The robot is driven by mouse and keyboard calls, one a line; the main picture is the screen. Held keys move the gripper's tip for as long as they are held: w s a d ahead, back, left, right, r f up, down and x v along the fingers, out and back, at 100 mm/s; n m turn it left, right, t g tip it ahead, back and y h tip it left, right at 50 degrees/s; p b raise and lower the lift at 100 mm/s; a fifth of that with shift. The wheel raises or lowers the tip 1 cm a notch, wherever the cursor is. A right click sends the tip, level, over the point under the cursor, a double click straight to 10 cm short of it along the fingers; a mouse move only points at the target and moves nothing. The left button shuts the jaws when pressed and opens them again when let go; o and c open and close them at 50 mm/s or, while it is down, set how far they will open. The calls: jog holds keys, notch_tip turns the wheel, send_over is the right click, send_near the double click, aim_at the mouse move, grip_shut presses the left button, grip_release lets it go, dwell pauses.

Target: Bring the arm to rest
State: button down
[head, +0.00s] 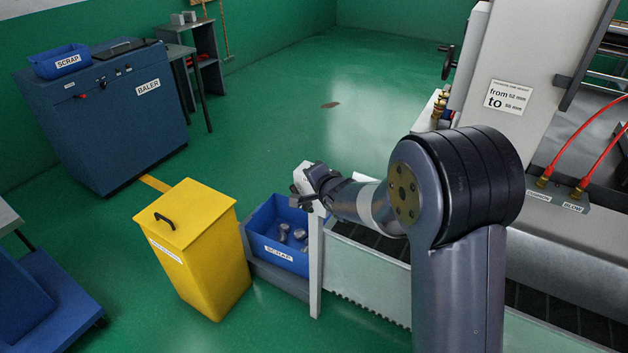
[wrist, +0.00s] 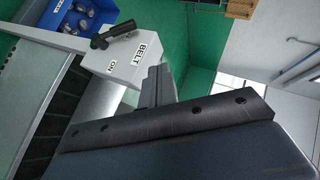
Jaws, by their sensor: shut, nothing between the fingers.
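My arm reaches from the lower right of the head view toward the belt's end. My gripper (head: 312,190) is at its far end, beside a pale switch box (head: 302,176) that it partly covers. In the wrist view my gripper (wrist: 160,76) is shut and empty, its fingertips just in front of the box (wrist: 122,62), which is marked BELT and ON. A black lever (wrist: 113,34) sits on the box. Whether the fingertips touch the box, I cannot tell.
A blue SCRAP bin (head: 277,250) with several metal pieces stands below the belt's end. A yellow lidded bin (head: 205,255) is left of it. The blue baler (head: 110,120) is farther back. The press (head: 520,60) is at right. Green floor (head: 330,70) is open beyond.

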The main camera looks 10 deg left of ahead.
dwell(0.4)
jog(key=x, duration=0.3)
jog(key=f+p+x, duration=0.1)
jog(key=x, duration=0.2)
jog(key=d+x, duration=0.1)
jog(key=x, duration=0.2)
jog(key=shift+a+f, duration=0.1)
jog(key=shift+f, duration=0.2)
jog(key=shift+w+f, duration=0.15)
jog(key=shift+f, duration=0.2)
jog(key=shift+a+f, duration=0.2)
jog(key=shift+a, duration=0.35)
jog(key=shift+d, duration=0.15)
jog(key=shift+r, duration=0.1)
